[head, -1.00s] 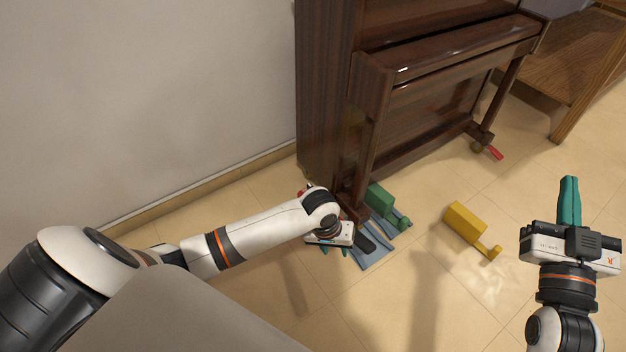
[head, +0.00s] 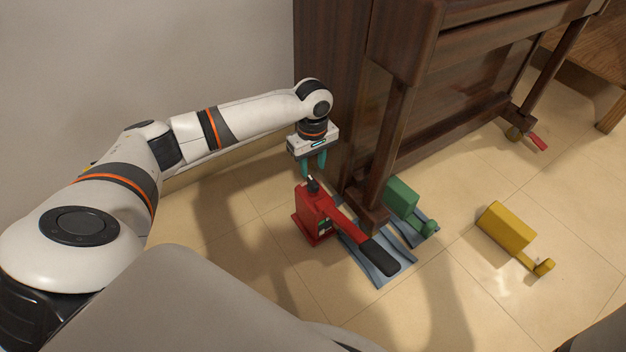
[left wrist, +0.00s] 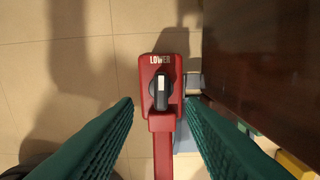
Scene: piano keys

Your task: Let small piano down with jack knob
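The red jack (head: 318,212) stands on the floor beside the piano's near leg, its black handle (head: 381,256) slanting down to the right. Its dark knob (head: 313,184) is on top. In the left wrist view the knob (left wrist: 160,88) shows a white mark, and the red top reads "LOWER". My left gripper (head: 316,172) points down just above the jack. Its teal fingers are apart on either side of the knob, open and empty; I cannot tell any contact. The brown upright piano (head: 330,80) stands against the wall. My right gripper is not in view.
Blue-grey plates (head: 365,266) lie on the floor under the jack handle. A green block-shaped object (head: 401,196) is beside the piano leg, and a yellow one (head: 507,226) lies farther right. A wooden bench (head: 590,65) stands at upper right. Floor between is clear.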

